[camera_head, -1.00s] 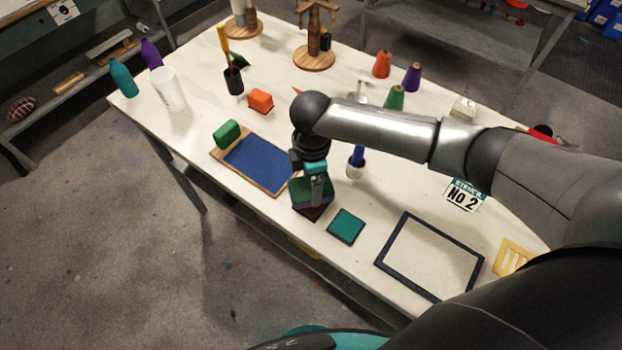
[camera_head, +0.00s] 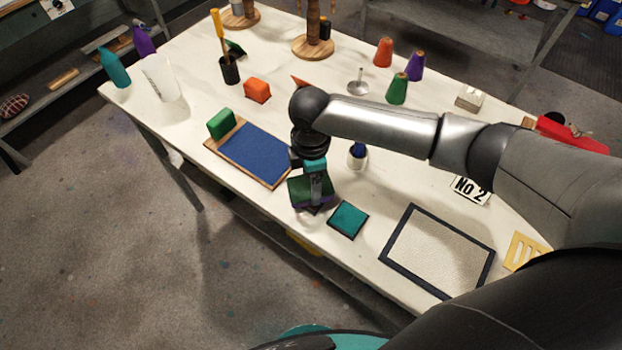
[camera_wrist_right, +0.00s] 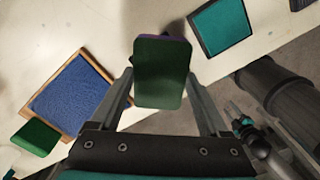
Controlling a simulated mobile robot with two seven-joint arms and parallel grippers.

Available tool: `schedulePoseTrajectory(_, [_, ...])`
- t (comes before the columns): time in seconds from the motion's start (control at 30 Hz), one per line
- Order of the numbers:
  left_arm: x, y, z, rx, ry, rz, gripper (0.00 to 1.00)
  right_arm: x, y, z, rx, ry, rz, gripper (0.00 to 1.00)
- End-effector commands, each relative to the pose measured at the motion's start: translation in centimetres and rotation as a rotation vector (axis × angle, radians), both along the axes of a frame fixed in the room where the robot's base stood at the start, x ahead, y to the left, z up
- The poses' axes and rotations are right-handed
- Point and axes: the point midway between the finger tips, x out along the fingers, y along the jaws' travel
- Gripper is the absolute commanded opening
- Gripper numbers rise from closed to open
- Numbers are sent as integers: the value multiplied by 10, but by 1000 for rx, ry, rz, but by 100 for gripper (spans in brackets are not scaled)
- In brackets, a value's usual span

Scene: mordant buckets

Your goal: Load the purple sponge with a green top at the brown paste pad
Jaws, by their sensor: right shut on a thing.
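My right gripper (camera_head: 314,196) is shut on the purple sponge with a green top (camera_head: 298,188), just above or on a dark pad (camera_head: 319,210) at the table's front edge. The sponge hides nearly all of this pad, probably the brown paste pad; I cannot tell whether they touch. In the right wrist view the green top (camera_wrist_right: 160,75) faces the camera between the fingers, with a purple edge at its far end.
A blue pad in a wooden tray (camera_head: 255,152) with a green block (camera_head: 221,124) lies left of the sponge. A teal pad (camera_head: 348,219) lies close on its right, then a black-framed screen (camera_head: 437,250). A cup with a blue tool (camera_head: 357,158) stands behind.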

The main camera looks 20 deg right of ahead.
Motion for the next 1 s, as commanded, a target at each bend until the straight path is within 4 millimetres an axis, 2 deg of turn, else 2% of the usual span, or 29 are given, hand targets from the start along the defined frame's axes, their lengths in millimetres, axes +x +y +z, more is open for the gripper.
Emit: schedulePoseTrajectory(1.0, [-3,1,-5,1,6,2,50,0,0,-10,0,1,0,35])
